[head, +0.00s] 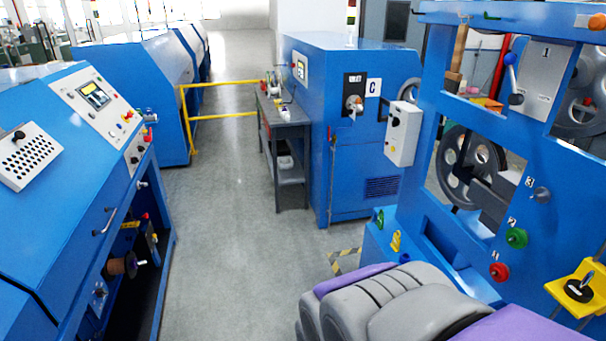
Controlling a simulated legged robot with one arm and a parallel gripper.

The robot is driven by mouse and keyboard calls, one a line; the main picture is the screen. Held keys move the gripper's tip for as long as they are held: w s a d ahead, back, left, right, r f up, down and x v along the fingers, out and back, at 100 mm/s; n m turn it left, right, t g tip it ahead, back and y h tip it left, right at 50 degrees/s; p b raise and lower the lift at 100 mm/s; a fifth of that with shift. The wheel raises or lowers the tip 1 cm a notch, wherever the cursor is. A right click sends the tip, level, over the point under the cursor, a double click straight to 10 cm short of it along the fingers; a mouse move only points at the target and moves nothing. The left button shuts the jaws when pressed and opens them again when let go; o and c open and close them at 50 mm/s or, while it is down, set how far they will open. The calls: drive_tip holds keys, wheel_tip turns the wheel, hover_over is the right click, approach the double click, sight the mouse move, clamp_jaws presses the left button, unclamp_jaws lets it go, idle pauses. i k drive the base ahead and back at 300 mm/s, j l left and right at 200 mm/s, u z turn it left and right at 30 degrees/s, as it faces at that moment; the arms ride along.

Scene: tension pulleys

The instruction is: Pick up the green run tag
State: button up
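A small green tag (380,218) stands on the blue ledge at the foot of the pulley machine (425,105), right of centre. It is small in the picture, and I cannot read any marking on it. A yellow tag-like piece (396,241) stands just in front of it on the same ledge. I cannot make out my gripper's fingers. Grey and purple parts of my own body fill the bottom right, below and in front of the ledge.
Green (516,237) and red (499,271) knobs and a yellow bracket (578,289) stick out from the pulley machine. A blue console (65,190) stands left. A grey bench (287,140) stands by cabinet C (345,150). The grey aisle floor (230,240) is clear.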

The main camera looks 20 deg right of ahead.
sight(380, 223)
drive_tip(key=i, duration=1.8)
drive_tip(key=i+z, duration=0.1)
drive_tip(key=i, duration=0.45)
drive_tip(key=i+j+z, duration=0.1)
drive_tip(key=i, duration=0.4)
drive_tip(key=i+j+z, duration=0.1)
drive_tip(key=i, duration=0.45)
drive_tip(key=i+z, duration=0.1)
drive_tip(key=z, duration=3.45)
